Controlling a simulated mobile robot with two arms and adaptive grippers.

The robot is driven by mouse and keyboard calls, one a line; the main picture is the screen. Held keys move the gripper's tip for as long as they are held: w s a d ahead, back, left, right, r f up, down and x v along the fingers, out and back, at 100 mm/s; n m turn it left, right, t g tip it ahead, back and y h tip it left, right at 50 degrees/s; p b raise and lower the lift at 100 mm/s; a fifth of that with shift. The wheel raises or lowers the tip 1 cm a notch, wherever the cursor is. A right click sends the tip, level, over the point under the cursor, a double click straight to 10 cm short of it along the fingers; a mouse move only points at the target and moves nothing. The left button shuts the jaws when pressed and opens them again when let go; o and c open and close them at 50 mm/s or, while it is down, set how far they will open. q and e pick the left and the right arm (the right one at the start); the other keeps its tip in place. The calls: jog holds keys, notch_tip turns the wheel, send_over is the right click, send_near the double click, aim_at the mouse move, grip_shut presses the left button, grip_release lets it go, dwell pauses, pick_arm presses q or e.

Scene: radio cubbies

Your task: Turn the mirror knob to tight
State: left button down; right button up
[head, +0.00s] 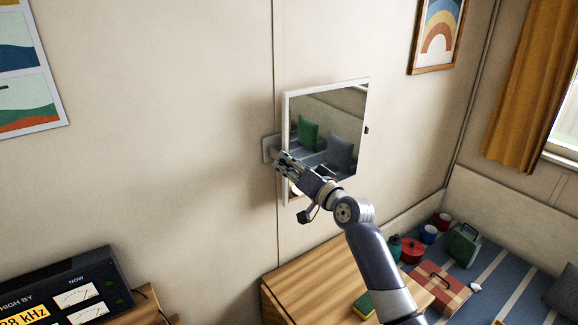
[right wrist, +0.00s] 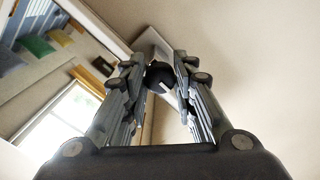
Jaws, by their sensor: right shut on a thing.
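The mirror (head: 338,112) is a white-framed square on the wall, standing out from it. It also shows at the upper left of the right wrist view (right wrist: 62,62). A pale mounting plate (head: 267,148) is on the wall at its left edge. The mirror knob (right wrist: 160,76) is round and black with a white mark, and sits between my right fingers in the right wrist view. My right gripper (head: 279,158) is shut on it, hiding it in the head view. I cannot read any tight marking. My left gripper is not in view.
A wooden table (head: 305,290) stands below the mirror, with a yellow and green sponge (head: 364,305) on it. A radio panel (head: 65,295) is at the lower left. A red box (head: 437,287) and several pots and cups lie on the striped bed at the right.

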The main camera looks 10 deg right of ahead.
jog(key=o, duration=1.1)
jog(key=shift+c, duration=0.2)
jog(key=v, duration=1.2)
